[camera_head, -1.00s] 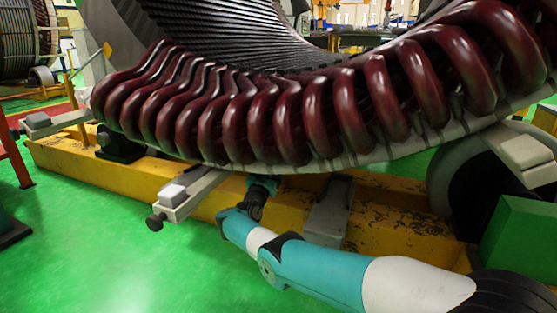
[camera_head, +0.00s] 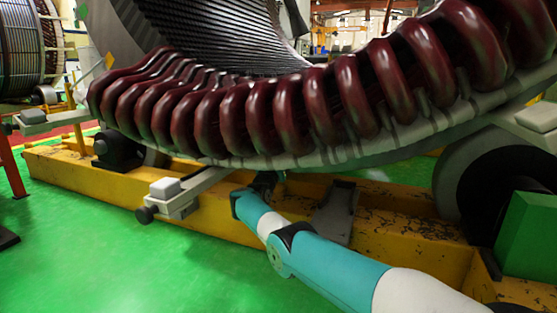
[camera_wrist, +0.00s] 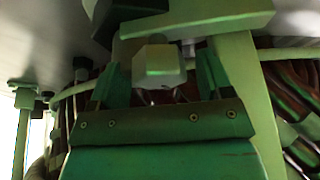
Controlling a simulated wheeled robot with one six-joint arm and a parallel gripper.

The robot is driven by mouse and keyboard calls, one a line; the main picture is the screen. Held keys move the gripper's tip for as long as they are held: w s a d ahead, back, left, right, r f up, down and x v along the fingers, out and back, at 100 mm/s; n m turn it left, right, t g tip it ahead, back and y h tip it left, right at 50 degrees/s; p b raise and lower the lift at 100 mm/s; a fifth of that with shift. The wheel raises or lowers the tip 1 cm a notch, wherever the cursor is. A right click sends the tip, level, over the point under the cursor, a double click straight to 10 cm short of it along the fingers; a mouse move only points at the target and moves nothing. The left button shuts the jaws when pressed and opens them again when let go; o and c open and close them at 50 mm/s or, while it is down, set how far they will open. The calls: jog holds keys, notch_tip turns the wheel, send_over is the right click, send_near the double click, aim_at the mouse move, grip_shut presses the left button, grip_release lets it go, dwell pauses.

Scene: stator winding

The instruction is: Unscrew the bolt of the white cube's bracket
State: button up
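In the wrist view a pale cube (camera_wrist: 165,66), tinted green, sits under a light bracket (camera_wrist: 195,20), with a small dark bolt head (camera_wrist: 157,39) just above it. My gripper (camera_wrist: 158,84) is open, one teal finger on each side of the cube. I cannot tell whether the fingers touch it. I cannot tell whether this is the same cube. My gripper is mostly hidden below the coils there.
The stator's dark red coils (camera_head: 240,120) hang low over my arm. A yellow frame beam (camera_head: 100,190) runs below, with a grey plate (camera_head: 335,212) right of my wrist. A roller (camera_head: 490,190) and green block (camera_head: 527,235) are at right.

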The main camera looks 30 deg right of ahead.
jog(key=c, duration=0.9)
jog(key=shift+o, duration=0.2)
jog(key=n+t+y+p, duration=0.1)
jog(key=n+p, duration=0.2)
jog(key=p, duration=0.2)
jog(key=shift+r, duration=0.15)
jog(key=n+y+p, duration=0.1)
jog(key=n+p, duration=0.1)
jog(key=p, duration=0.1)
jog(key=shift+t, duration=0.3)
jog(key=shift+f+n+t+y+p, duration=0.1)
jog(key=shift+n+t+y+p, duration=0.25)
jog(key=shift+n+p, duration=0.55)
jog(key=shift+f+n+t+y+p, duration=0.15)
jog(key=shift+n+y+p, duration=0.5)
jog(key=shift+n, duration=0.45)
jog(key=o, duration=0.9)
jog(key=shift+d, duration=0.15)
